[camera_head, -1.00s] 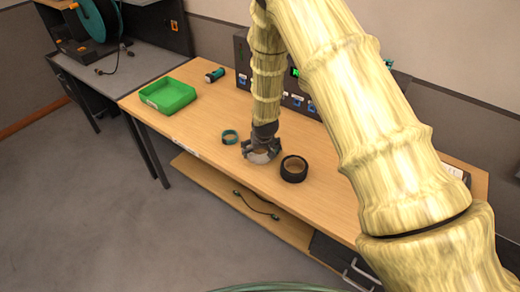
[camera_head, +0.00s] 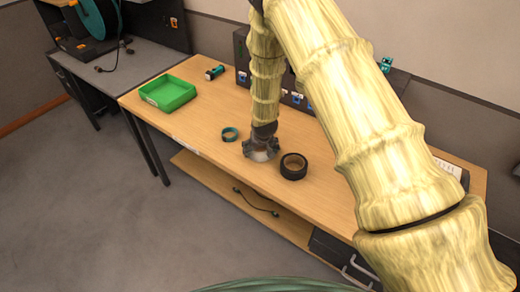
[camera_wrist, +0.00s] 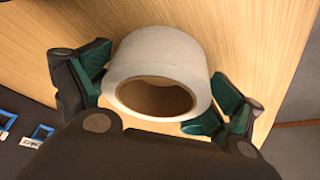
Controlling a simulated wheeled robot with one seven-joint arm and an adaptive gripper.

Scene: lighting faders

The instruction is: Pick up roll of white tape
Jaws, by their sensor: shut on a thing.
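The roll of white tape (camera_wrist: 168,55) lies between the two green-padded fingers of my gripper (camera_wrist: 155,100) in the wrist view. The left pad touches its side, and the right pad is close against the other side. The roll's brown core opening faces the camera. In the head view my gripper (camera_head: 260,151) is low at the wooden table (camera_head: 205,115), shut on the roll, which is mostly hidden under it. I cannot tell whether the roll is clear of the tabletop.
A black tape roll (camera_head: 293,166) stands close to the right of my gripper. A teal roll (camera_head: 230,134) lies to its left. A green tray (camera_head: 168,93) and a teal-black tool (camera_head: 215,72) are farther back left. A panel stands along the table's back.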

